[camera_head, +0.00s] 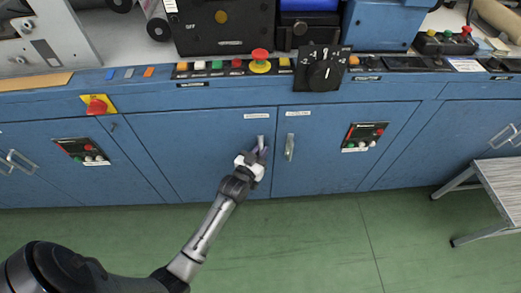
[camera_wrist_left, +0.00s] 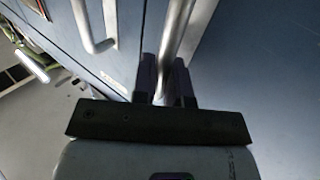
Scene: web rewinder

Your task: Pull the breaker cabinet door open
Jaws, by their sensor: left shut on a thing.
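The blue cabinet door (camera_head: 205,150) left of the centre seam has an upright metal bar handle (camera_head: 261,141) near its right edge. The door looks flush with the cabinet front in the head view. My left gripper (camera_head: 253,160) is at this handle, fingers around its lower part. In the left wrist view the two dark fingers of my left gripper (camera_wrist_left: 163,78) are shut on the bar handle (camera_wrist_left: 177,30). The small labels above the doors are too blurred to read. My right gripper is in neither view.
The neighbouring blue door (camera_head: 335,165) has its own handle (camera_head: 289,147), close beside my gripper. Above is a ledge with buttons, a yellow-ringed red stop button (camera_head: 260,61) and a black dial box (camera_head: 318,70). A step stool (camera_head: 490,190) stands right. Green floor (camera_head: 310,240) is clear.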

